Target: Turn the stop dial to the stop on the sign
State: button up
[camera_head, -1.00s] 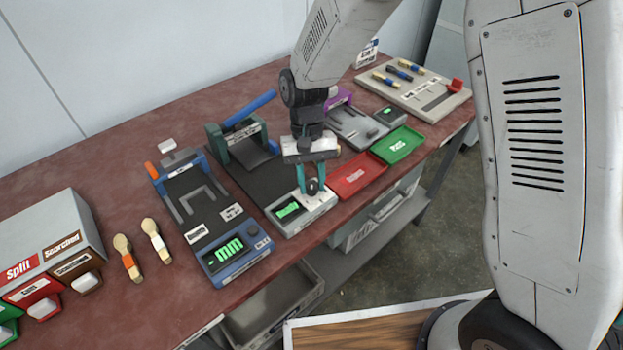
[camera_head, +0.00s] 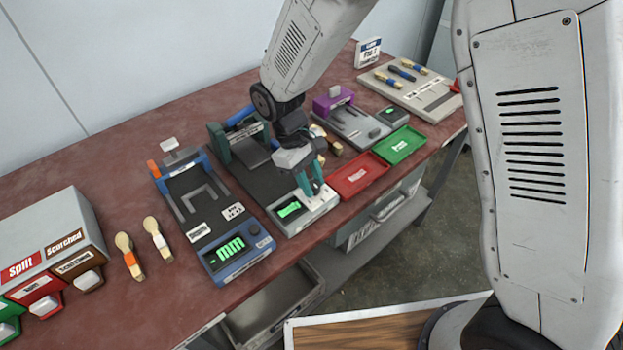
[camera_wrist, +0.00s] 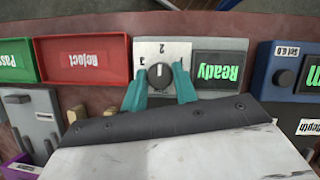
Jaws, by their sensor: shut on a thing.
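The stop dial (camera_wrist: 159,76) is a dark round knob on a light panel marked 1, 2 and 3. Its white pointer line points up in the wrist view, about toward the 2. My gripper (camera_wrist: 158,82) has its teal fingers shut on the dial, one on each side. In the head view my gripper (camera_head: 312,189) is at the front of the press (camera_head: 285,222) and hides most of the dial. A green screen on the press (camera_wrist: 217,71) reads Ready. The white and blue sign (camera_head: 368,54) stands at the back of the table; its small text is hard to read.
A red Reject tray (camera_head: 358,176) and green Pass tray (camera_head: 400,146) lie right of the press. Another fixture (camera_head: 350,122) stands behind the trays.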

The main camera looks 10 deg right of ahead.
dwell(0.3)
jog(key=o, duration=0.9)
jog(key=shift+o, duration=0.2)
jog(key=shift+r, duration=0.15)
jog(key=v, duration=0.7)
jog(key=shift+r, duration=0.3)
jog(key=shift+a, duration=0.15)
